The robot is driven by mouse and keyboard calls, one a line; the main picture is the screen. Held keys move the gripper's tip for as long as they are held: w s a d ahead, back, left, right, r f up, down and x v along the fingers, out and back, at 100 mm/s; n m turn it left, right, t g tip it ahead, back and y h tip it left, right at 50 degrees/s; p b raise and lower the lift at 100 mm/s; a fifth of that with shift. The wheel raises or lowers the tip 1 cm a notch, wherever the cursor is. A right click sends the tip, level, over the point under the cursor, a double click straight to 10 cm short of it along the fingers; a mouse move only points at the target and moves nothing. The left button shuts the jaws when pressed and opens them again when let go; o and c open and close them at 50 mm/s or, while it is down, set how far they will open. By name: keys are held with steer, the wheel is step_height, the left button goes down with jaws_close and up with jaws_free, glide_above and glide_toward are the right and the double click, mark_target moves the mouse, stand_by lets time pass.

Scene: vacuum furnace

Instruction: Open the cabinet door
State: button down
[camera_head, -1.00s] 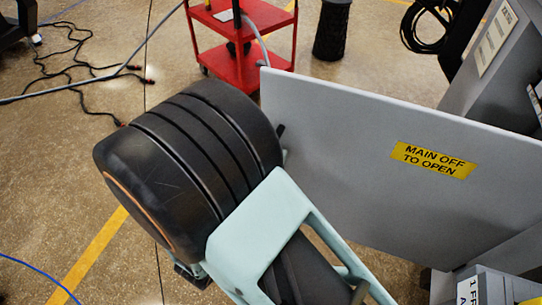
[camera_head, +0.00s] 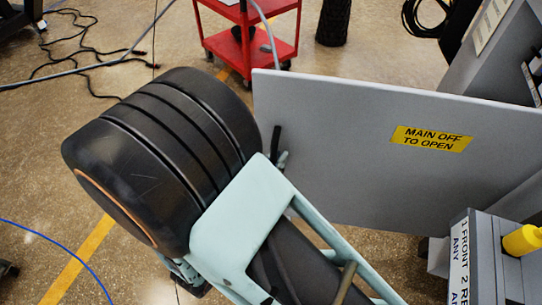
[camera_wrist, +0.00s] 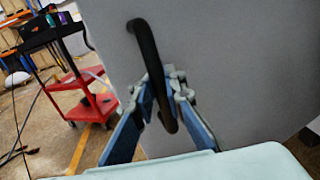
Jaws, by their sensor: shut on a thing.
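The cabinet door (camera_head: 340,170) is a flat grey panel with a yellow "MAIN OFF TO OPEN" label (camera_head: 431,139). It stands out from the grey cabinet (camera_head: 487,72) at the right, swung open. Its black bar handle (camera_wrist: 145,45) is near the free edge; its upper part also shows in the head view (camera_head: 276,138). My gripper (camera_wrist: 163,92) is shut on the lower part of the handle, with blue-grey fingers on both sides of it. In the head view the fingers are mostly hidden behind my arm.
A red cart (camera_head: 247,45) stands on the floor beyond the door's free edge. A black bin (camera_head: 333,22) is behind the door. A grey box with a yellow part (camera_head: 522,240) is at the lower right. Black cables (camera_head: 75,45) and a blue cable (camera_head: 60,243) lie on the floor.

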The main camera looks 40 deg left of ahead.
steer(key=shift+s, duration=0.25)
steer(key=c, duration=2)
jaws_free()
steer(key=s, duration=0.4)
steer(key=s+d, duration=0.1)
steer(key=s, duration=0.7)
steer(key=shift+d, duration=0.3)
